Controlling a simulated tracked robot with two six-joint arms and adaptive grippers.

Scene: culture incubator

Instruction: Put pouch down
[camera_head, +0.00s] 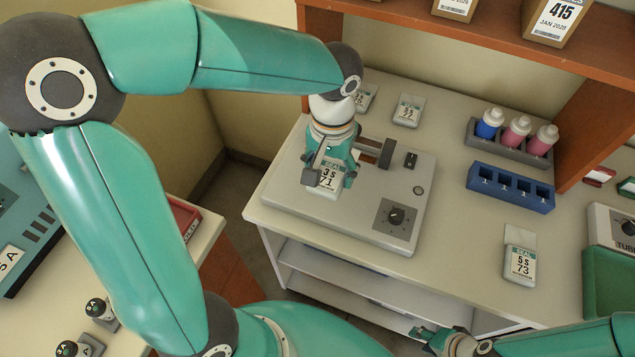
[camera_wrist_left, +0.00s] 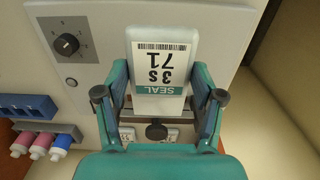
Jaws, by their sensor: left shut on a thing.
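The gripper and pouch are over the left part of a grey bench device (camera_head: 366,218) with a dial. In the left wrist view, the pouch (camera_wrist_left: 161,60) sits between the two fingers of the left gripper (camera_wrist_left: 160,98), its label upside down. I cannot tell whether the pouch touches the device's top. My right gripper (camera_head: 438,338) is at the bottom edge of the head view, low beside the bench; its finger opening is unclear.
Another pouch (camera_head: 520,262), labelled 5S 73, lies on the bench to the right. More pouches (camera_head: 408,110) lie behind the device. A blue rack (camera_head: 510,188) and a grey rack with capped bottles (camera_head: 516,138) stand at the back right. A green bin (camera_head: 608,290) is at the right edge.

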